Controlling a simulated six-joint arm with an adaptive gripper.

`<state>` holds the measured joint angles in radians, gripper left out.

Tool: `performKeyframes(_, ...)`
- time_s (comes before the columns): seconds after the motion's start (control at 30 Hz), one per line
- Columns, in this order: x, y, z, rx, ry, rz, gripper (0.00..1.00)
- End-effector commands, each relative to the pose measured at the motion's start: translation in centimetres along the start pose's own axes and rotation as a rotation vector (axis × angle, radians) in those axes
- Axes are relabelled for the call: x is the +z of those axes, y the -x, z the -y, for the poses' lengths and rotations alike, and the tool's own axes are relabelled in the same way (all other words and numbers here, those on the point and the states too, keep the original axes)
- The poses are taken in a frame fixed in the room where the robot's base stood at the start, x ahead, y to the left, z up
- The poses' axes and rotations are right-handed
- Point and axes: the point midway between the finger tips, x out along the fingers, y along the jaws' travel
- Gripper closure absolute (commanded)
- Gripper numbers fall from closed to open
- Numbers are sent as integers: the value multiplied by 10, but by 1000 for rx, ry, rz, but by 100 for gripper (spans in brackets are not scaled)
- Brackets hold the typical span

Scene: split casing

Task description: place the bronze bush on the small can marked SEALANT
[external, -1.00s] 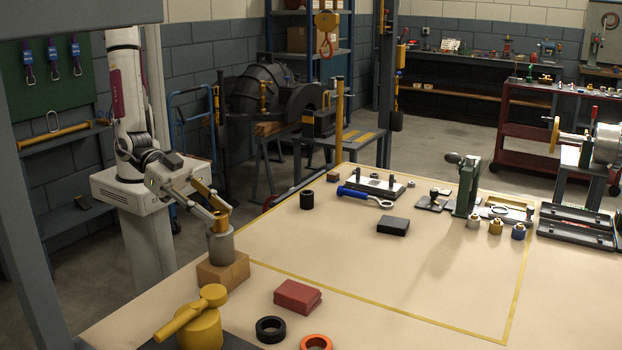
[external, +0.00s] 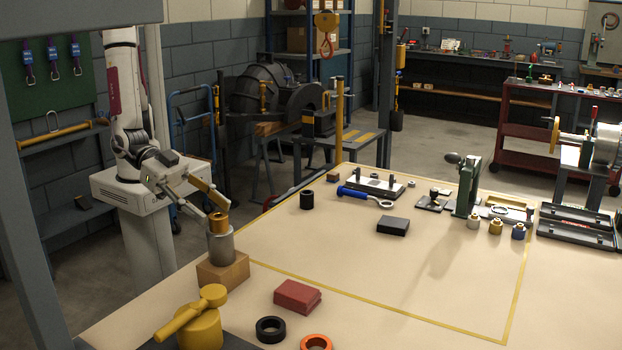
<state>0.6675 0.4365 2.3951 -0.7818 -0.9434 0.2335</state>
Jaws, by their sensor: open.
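The bronze bush (external: 218,224) stands upright on top of a small grey can (external: 221,246). The can stands on a brown block (external: 222,271) at the left edge of the table; I cannot read any marking on it. My gripper (external: 215,208) is open, just above and behind the bush. Its fingers look clear of the bush, though one fingertip is close to its top edge in the picture.
A red block (external: 297,295), a black ring (external: 270,329) and an orange ring (external: 316,342) are to the right. A black ring (external: 307,200) stands farther back.

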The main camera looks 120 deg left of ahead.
Motion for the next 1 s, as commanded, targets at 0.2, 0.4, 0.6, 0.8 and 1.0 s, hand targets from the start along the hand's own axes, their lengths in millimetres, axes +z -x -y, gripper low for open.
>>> performKeyframes(0.2, 0, 25, 0, 2, 0, -1, 55)
performKeyframes(0.4, 0, 46, 0, 2, -1, 0, 55)
performKeyframes(0.6, 0, 58, 0, 0, 0, 0, 55)
performKeyframes(0.8, 0, 62, 0, 0, 0, 0, 55)
performKeyframes(1.0, 0, 61, 0, -1, 0, 0, 55)
